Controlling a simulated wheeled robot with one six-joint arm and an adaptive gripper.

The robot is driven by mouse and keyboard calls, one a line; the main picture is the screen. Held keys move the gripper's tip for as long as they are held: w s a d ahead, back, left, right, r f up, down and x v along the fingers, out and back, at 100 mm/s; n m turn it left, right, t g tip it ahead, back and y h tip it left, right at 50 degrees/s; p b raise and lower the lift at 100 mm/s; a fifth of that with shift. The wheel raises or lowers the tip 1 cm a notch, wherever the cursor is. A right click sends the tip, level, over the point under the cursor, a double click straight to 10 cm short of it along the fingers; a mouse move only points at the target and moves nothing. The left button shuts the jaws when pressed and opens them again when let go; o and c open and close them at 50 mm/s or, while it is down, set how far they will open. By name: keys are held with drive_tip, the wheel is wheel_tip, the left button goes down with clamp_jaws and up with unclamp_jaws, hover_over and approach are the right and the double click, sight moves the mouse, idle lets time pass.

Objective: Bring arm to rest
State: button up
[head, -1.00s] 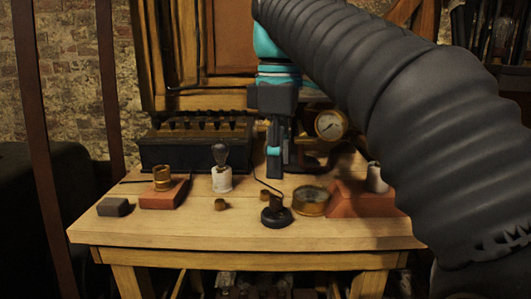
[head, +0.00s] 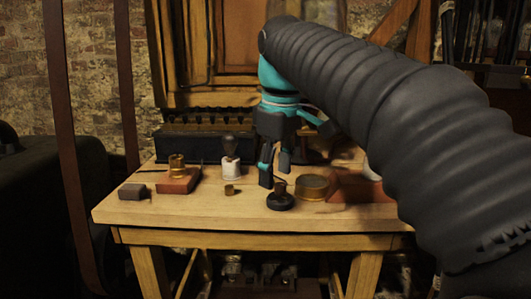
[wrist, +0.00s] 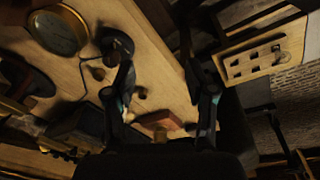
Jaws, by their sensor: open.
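My gripper (head: 275,172) hangs fingers-down over the middle of the wooden table (head: 240,213), with its fingers spread and nothing between them. In the head view it is just above or behind a small black round stand (head: 280,201); the gap is hard to judge. In the wrist view my gripper (wrist: 160,80) also shows two parted, empty fingers over the tabletop. My ribbed dark arm reaches in from the right and hides the table's right end. The stand shows beside the left finger in the wrist view (wrist: 116,42).
A brass dial (head: 313,187) lies right of the stand. A white jar (head: 231,168), a brass cup (head: 177,165) on a red block (head: 178,183) and a grey block (head: 132,191) stand to the left. A long dark box (head: 190,147) lines the back. The front edge is mostly clear.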

drive_tip(key=s+d+f+m+t, duration=0.1)
drive_tip(key=s+d+f+m, duration=0.15)
drive_tip(key=f, duration=0.35)
drive_tip(key=s+d+f+m+t, duration=0.1)
drive_tip(key=d+f+m, duration=0.1)
drive_tip(key=f+m, duration=0.25)
drive_tip(key=s+d+f+m+t, duration=0.1)
drive_tip(key=s+d+f+m, duration=0.1)
drive_tip(key=s+d+f, duration=0.2)
drive_tip(key=s+d+f+m+t, duration=0.1)
drive_tip(key=s+d+f, duration=0.4)
drive_tip(key=s, duration=0.6)
drive_tip(key=shift+d+f+m+h, duration=0.25)
drive_tip(key=shift+f+m, duration=0.35)
drive_tip(key=shift+f, duration=0.6)
